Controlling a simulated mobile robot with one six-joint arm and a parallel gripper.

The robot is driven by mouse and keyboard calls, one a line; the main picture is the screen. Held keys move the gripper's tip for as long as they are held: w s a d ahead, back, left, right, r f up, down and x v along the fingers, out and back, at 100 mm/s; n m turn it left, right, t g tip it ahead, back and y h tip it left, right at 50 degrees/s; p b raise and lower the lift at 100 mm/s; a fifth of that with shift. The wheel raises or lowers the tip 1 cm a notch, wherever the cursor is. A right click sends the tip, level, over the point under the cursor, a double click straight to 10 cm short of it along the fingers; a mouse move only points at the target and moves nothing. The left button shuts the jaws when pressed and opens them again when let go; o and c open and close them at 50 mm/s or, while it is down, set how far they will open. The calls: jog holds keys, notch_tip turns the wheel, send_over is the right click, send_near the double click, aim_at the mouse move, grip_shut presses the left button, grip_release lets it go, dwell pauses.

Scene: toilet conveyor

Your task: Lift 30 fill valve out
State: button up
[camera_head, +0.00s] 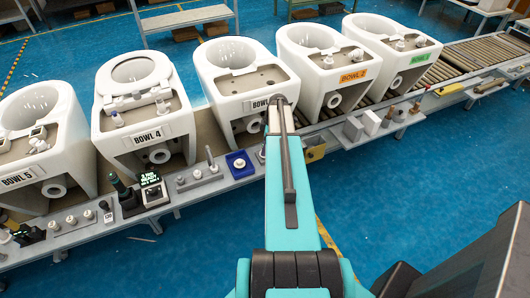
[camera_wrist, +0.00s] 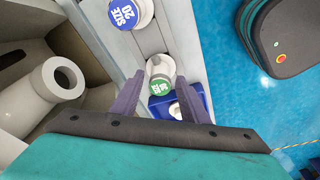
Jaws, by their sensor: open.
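My gripper (camera_wrist: 159,77) is open, with its two purple fingers apart and nothing held between them. A pale grey fitting (camera_wrist: 160,66) with a green round label lies between and just beyond the fingertips; its number is too small to read surely. Behind it a blue box (camera_wrist: 198,92) holds a white part (camera_wrist: 175,110), partly hidden by my gripper. The blue box also shows in the head view (camera_head: 240,172), on the ledge left of my arm. No label reading 30 is legible. My gripper's fingers cannot be made out in the head view.
A fitting labelled SIZE 20 (camera_wrist: 124,14) sits farther up the grey ledge. A bowl with a round pipe outlet (camera_wrist: 64,77) is close on the left. White bowls, including BOWL 4 (camera_head: 140,128), line the conveyor (camera_head: 470,58). Small fittings (camera_head: 197,173) stand along the ledge.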

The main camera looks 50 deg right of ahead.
jog(key=c, duration=0.9)
jog(key=shift+r, duration=0.7)
jog(key=shift+r+p, duration=1.2)
jog(key=shift+r, duration=1.45)
